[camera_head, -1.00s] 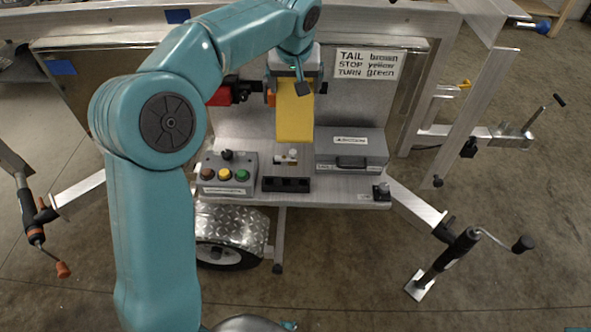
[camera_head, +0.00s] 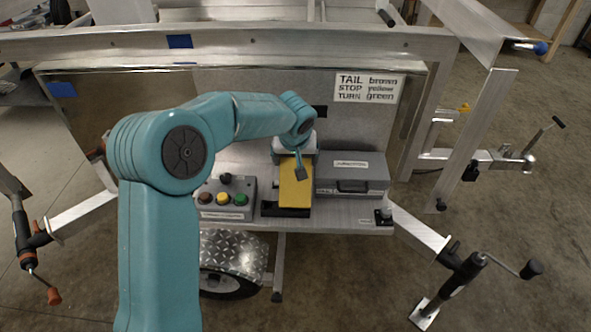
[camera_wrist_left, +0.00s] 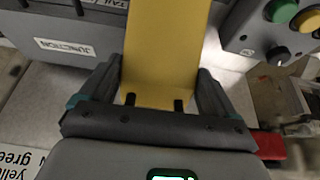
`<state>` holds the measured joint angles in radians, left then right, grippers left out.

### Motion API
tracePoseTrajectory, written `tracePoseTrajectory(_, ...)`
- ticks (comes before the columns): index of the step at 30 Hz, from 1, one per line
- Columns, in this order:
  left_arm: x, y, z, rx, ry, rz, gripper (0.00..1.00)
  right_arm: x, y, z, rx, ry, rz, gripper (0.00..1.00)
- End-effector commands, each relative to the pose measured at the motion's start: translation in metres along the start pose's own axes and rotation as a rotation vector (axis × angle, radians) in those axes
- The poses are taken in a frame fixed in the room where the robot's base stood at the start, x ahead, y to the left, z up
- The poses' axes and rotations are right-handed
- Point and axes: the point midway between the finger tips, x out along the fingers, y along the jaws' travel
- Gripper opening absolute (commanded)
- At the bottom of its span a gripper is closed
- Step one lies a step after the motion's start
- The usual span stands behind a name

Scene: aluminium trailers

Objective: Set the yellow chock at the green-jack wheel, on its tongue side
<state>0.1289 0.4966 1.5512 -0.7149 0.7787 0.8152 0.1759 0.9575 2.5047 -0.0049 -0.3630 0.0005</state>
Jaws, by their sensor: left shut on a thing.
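The yellow chock (camera_head: 295,190) is in my left gripper (camera_head: 298,160), above the trailer's front shelf, in front of a black holder (camera_head: 271,208). I cannot tell whether the chock touches the holder. In the left wrist view the chock (camera_wrist_left: 165,50) sits between the two dark fingers of the left gripper (camera_wrist_left: 157,90), which are shut on it. A wheel (camera_head: 228,286) shows under a diamond-plate fender at the lower middle, partly hidden by my left arm. No green jack can be made out. My right gripper is out of view.
A button box (camera_head: 226,198) stands left of the chock, a grey junction box (camera_head: 352,174) right of it. Jacks with an orange handle (camera_head: 54,296), a black handle (camera_head: 531,269) and a blue end (camera_head: 540,48) stick out around the trailers. Floor (camera_head: 340,285) below the shelf is clear.

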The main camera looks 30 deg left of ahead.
Motion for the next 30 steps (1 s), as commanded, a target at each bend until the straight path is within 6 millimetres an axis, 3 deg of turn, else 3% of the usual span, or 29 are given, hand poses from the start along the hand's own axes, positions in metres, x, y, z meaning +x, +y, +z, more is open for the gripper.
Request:
tracePoseTrajectory(9, 0.035, 0.0, 0.015, 0.001, -0.001, 0.001, 0.07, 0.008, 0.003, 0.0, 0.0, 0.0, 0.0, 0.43)
tracePoseTrajectory(19, 0.038, 0.0, 0.015, 0.0, 0.001, 0.001, 0.07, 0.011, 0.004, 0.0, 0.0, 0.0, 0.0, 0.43)
tracePoseTrajectory(20, 0.037, 0.0, 0.016, 0.0, -0.002, 0.0, 1.0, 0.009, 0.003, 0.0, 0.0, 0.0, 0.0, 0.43)
tracePoseTrajectory(30, 0.036, 0.0, 0.016, 0.001, -0.003, -0.001, 1.0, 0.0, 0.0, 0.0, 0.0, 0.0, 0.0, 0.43)
